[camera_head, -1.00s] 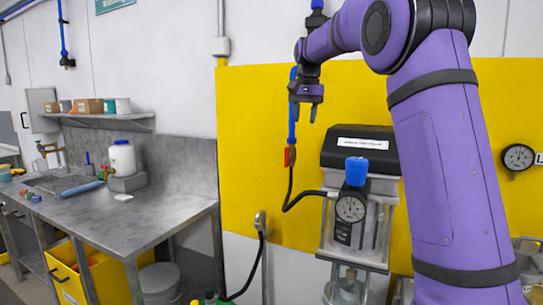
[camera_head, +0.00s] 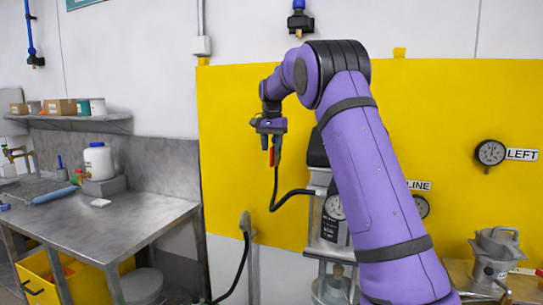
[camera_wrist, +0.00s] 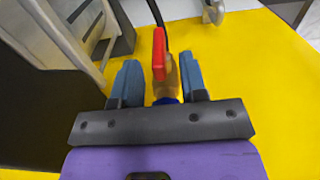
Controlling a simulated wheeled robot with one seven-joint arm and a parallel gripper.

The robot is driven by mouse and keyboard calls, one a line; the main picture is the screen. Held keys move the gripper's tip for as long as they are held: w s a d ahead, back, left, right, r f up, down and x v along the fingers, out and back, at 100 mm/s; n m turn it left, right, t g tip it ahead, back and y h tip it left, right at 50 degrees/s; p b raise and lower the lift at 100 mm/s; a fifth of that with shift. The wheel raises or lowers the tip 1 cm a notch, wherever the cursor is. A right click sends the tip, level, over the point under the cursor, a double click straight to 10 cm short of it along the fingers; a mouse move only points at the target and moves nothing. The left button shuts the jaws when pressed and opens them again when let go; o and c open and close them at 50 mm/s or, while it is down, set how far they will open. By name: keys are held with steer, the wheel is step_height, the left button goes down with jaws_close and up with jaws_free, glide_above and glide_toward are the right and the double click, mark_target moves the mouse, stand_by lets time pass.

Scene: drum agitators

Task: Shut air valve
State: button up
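The air valve shows as a red lever (camera_head: 271,157) on a hanging air line in front of the yellow wall panel, just below my gripper (camera_head: 270,143). In the wrist view the red lever (camera_wrist: 159,53) points away from me, along the black hose, and the brass valve body (camera_wrist: 172,78) sits between my two blue fingers. My gripper (camera_wrist: 159,82) is open, with a finger on each side of the valve and visible gaps. My gripper hides the upper part of the valve and its blue pipe in the head view.
A black hose (camera_head: 279,203) curves from the valve to the drum agitator unit (camera_head: 325,222), partly behind my arm. A steel workbench (camera_head: 105,225) stands left. A gauge (camera_head: 490,153) labelled LEFT and a grey metal container (camera_head: 495,252) are right. The panel left of the valve is clear.

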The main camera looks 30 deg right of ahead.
mark_target(274, 154)
steer(key=shift+f, duration=1.65)
jaws_close()
steer(key=shift+s+d+t+y, duration=0.1)
steer(key=shift+s+t+y, duration=0.05)
steer(key=shift+t+y, duration=1.65)
steer(key=shift+t, duration=0.5)
